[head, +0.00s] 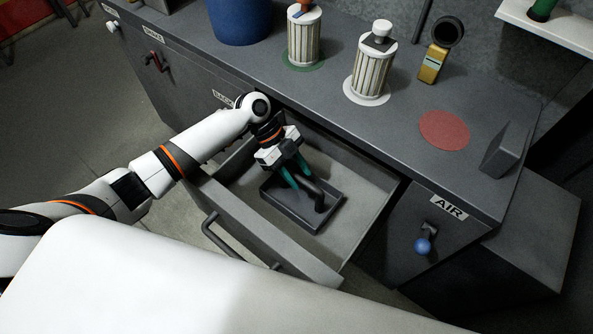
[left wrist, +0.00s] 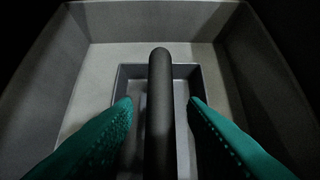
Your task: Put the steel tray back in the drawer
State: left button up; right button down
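The dark steel tray (head: 287,213) sits in the open drawer (head: 262,238), apparently flat on its floor. A thick dark bar handle (left wrist: 160,110) arches over the tray. My left gripper (head: 298,177) reaches down into the drawer above the tray. Its two teal fingers stand on either side of the handle; in the left wrist view a gap shows between each finger and the bar. The gripper is open and holds nothing. My right gripper is not in view.
The drawer's bar pull (head: 225,238) is at its front. On the counter above stand a blue bin (head: 240,20), two pleated filters (head: 369,70), a yellow gauge (head: 433,65) and a red disc (head: 444,130). A blue-knobbed AIR valve (head: 423,246) is right of the drawer.

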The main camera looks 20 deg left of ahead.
pick_arm(q)
jog(key=shift+o, duration=0.4)
jog(key=shift+a, duration=0.1)
jog(key=v, duration=1.2)
dwell(0.6)
